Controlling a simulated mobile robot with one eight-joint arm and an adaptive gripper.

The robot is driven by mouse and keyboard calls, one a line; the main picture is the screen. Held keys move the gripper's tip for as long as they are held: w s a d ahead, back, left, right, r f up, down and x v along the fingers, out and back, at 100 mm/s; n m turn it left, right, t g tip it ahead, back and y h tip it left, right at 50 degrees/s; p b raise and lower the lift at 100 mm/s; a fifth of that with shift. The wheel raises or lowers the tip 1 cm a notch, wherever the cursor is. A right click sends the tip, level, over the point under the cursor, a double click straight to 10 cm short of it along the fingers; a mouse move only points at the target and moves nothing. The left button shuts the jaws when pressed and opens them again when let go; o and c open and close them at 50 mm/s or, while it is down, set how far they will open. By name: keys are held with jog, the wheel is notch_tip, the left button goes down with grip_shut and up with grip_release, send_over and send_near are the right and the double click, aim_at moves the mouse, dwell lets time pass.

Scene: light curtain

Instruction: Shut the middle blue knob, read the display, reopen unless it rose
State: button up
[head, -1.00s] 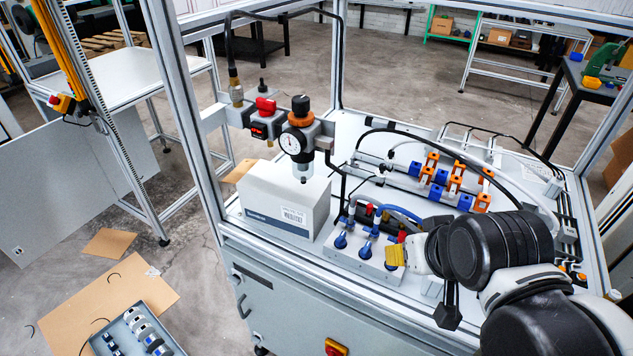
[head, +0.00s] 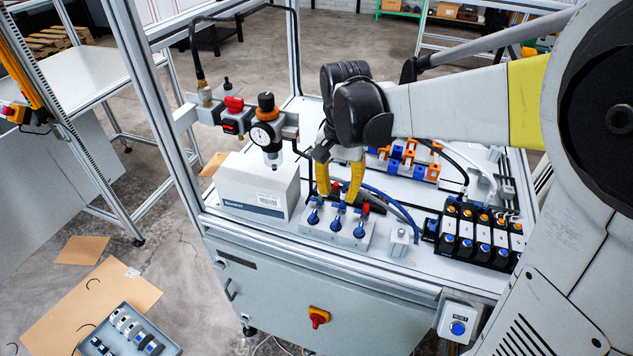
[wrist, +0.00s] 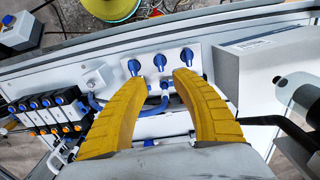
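Three blue knobs sit in a row on a pale valve block (head: 322,234) at the cabinet's front edge. The middle blue knob (head: 336,222) also shows in the wrist view (wrist: 160,62), just beyond and between the fingertips. The left knob (head: 314,215) and right knob (head: 360,230) stand either side. My gripper (head: 337,198) has yellow fingers apart above and behind the block; in the wrist view (wrist: 164,78) it is empty, with no contact visible on the middle knob. The small display (head: 229,127) glows red at the upper left; its digits are too small to read.
A round gauge (head: 261,136) hangs under an orange-black regulator beside the display. A white box (head: 255,190) stands left of the block. A row of black valves (head: 478,238) stands to the right. Blue tubes and red fittings lie close behind the knobs.

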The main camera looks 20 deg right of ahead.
aim_at(336, 220)
notch_tip(336, 220, down, 10)
jog(key=b, duration=0.3)
jog(key=shift+f, duration=0.1)
grip_shut()
